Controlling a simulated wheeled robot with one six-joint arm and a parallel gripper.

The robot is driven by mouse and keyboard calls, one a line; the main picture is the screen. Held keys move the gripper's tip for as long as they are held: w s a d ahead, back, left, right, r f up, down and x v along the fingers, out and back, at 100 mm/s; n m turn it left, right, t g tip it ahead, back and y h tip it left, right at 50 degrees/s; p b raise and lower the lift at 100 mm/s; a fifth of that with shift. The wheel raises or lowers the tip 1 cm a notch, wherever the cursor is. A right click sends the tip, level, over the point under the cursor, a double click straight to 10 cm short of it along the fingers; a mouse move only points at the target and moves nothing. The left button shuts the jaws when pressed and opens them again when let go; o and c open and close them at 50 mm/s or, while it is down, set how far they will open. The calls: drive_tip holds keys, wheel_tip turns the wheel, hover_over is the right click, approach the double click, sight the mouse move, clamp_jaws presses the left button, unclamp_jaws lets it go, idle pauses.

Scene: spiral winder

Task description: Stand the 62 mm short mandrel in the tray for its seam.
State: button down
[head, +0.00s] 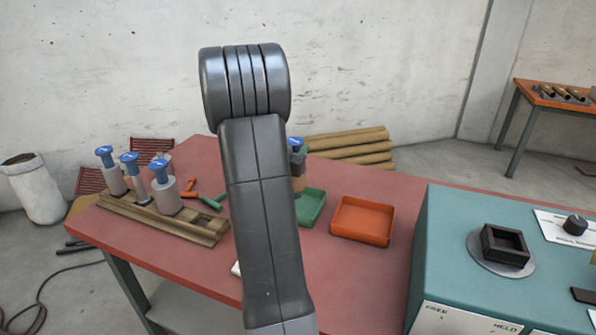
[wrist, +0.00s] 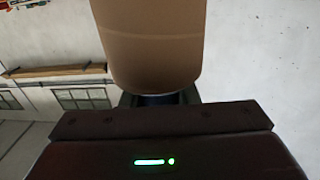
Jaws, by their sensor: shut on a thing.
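My gripper (wrist: 158,99) is shut on the dark blue grip of a mandrel. A tan tube-like body (wrist: 155,55) with a faint pale line across it extends from the jaws. In the head view my arm hides most of the gripper. A blue cap (head: 297,143) and a brownish body show just right of my arm, seemingly the held mandrel above the green tray. Its length cannot be read. The green tray (head: 312,208) is partly hidden by my arm. The orange tray (head: 362,220) is empty, to its right. Both lie on the red table.
A wooden rack (head: 165,220) at left holds several grey mandrels with blue caps. Orange and green handled tools (head: 190,187) lie behind it. A teal machine (head: 455,245) with a dark square socket (head: 505,244) stands at right. Red tabletop (head: 370,275) is clear in front of the orange tray.

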drive_tip(key=shift+f, duration=2.1)
drive_tip(key=shift+f+b, duration=0.2)
drive_tip(key=shift+b, duration=0.15)
drive_tip(key=c, duration=1.1)
unclamp_jaws()
drive_tip(key=shift+r, duration=0.2)
drive_tip(key=v, duration=1.2)
drive_tip(key=shift+b, duration=0.35)
